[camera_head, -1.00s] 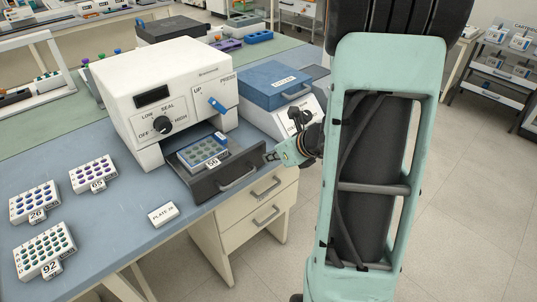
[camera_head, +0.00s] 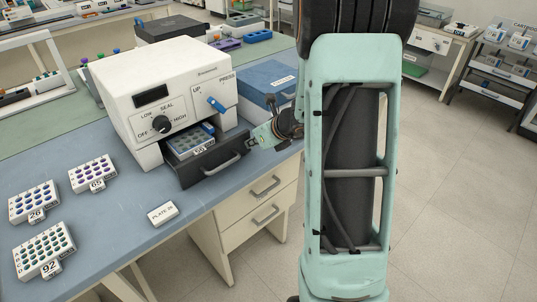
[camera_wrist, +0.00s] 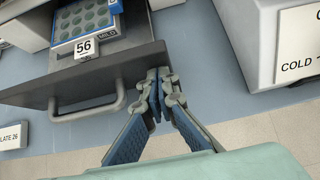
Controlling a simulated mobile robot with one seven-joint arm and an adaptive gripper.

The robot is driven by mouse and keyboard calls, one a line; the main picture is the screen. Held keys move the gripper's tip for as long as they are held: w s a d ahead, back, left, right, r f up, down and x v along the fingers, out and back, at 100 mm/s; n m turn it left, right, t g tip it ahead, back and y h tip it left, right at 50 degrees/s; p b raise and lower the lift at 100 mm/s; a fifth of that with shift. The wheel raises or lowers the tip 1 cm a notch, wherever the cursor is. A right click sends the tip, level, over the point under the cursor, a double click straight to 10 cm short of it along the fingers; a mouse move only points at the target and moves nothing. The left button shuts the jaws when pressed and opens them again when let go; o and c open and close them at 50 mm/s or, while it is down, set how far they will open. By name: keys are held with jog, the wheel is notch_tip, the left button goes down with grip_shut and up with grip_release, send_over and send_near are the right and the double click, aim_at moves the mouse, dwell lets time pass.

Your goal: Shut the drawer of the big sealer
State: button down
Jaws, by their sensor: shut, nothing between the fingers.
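The big white sealer (camera_head: 150,85) stands on the bench with its dark drawer (camera_head: 212,170) partly out at the front. A plate labelled 56 (camera_head: 190,143) sits in the drawer, and it also shows in the wrist view (camera_wrist: 88,22). My gripper (camera_head: 251,143) is shut and empty at the right end of the drawer front. In the wrist view my gripper's fingertips (camera_wrist: 158,78) are at the drawer's front panel (camera_wrist: 100,70), right of its handle (camera_wrist: 88,110). They look to touch the panel. The fingertips hide a little of the panel's edge.
A blue-lidded machine (camera_head: 265,85) stands close on the right of the sealer. Plates 65 (camera_head: 93,172), 26 (camera_head: 35,202) and 92 (camera_head: 44,248) and a PLATE 26 card (camera_head: 162,214) lie on the left bench. Bench drawers (camera_head: 262,200) are below.

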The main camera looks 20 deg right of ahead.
jog(key=w+a+p, duration=0.1)
jog(key=w, duration=0.3)
jog(key=w+a+p, duration=0.1)
jog(key=w, duration=0.3)
jog(key=w+a+p, duration=0.1)
jog(key=w+a, duration=0.1)
jog(key=w, duration=0.2)
jog(key=shift+w, duration=0.2)
jog(key=shift+a+r, duration=0.1)
jog(key=shift+w+r, duration=0.15)
